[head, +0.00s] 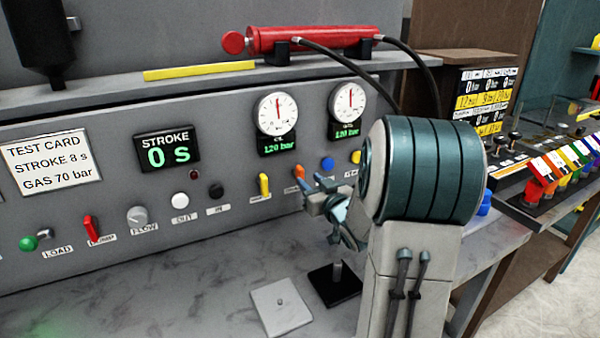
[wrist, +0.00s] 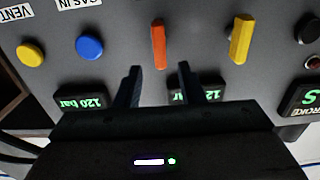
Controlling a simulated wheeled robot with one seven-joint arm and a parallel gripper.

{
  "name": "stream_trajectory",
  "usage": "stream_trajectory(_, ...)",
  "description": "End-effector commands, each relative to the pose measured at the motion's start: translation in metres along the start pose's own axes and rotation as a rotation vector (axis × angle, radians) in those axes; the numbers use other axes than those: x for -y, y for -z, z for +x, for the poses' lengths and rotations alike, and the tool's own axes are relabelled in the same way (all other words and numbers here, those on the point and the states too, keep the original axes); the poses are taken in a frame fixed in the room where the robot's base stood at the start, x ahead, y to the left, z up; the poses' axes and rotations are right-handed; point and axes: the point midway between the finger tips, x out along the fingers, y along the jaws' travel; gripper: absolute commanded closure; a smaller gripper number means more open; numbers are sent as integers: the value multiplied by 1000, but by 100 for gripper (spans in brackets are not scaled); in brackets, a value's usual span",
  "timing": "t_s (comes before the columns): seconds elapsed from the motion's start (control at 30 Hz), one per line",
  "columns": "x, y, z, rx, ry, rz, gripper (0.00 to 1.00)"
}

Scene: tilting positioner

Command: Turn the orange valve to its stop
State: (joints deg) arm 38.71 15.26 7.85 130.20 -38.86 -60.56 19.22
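The orange valve (head: 299,172) is a small handle on the grey panel, partly hidden by my gripper in the head view. In the wrist view the orange valve (wrist: 158,44) stands upright in the picture, beyond my fingertips and between their lines. My gripper (head: 336,190) is in front of the panel near the valve. In the wrist view my gripper (wrist: 160,68) has its two fingers apart with nothing between them. The fingertips look short of the handle; I see no contact.
A yellow handle (wrist: 241,39) stands beside the orange one, with a blue button (wrist: 89,47) and a yellow button (wrist: 30,53) on the other side. Two gauges (head: 276,113) sit above. A test card (head: 50,160) and a stroke display (head: 168,150) are at left.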

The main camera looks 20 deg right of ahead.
Motion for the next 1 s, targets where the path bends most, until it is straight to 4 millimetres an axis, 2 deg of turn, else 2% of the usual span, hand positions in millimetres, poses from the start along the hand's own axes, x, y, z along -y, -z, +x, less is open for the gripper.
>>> stream_trajectory(0.2,1,1,36,0,2,1,65)
stream_trajectory(0.4,1,1,59,1,0,1,65)
stream_trajectory(0.77,1,0,64,1,0,0,65)
stream_trajectory(0.8,1,0,64,1,0,0,76)
stream_trajectory(0.9,1,0,64,1,-1,-1,100)
stream_trajectory(1.0,1,0,64,1,-1,0,100)
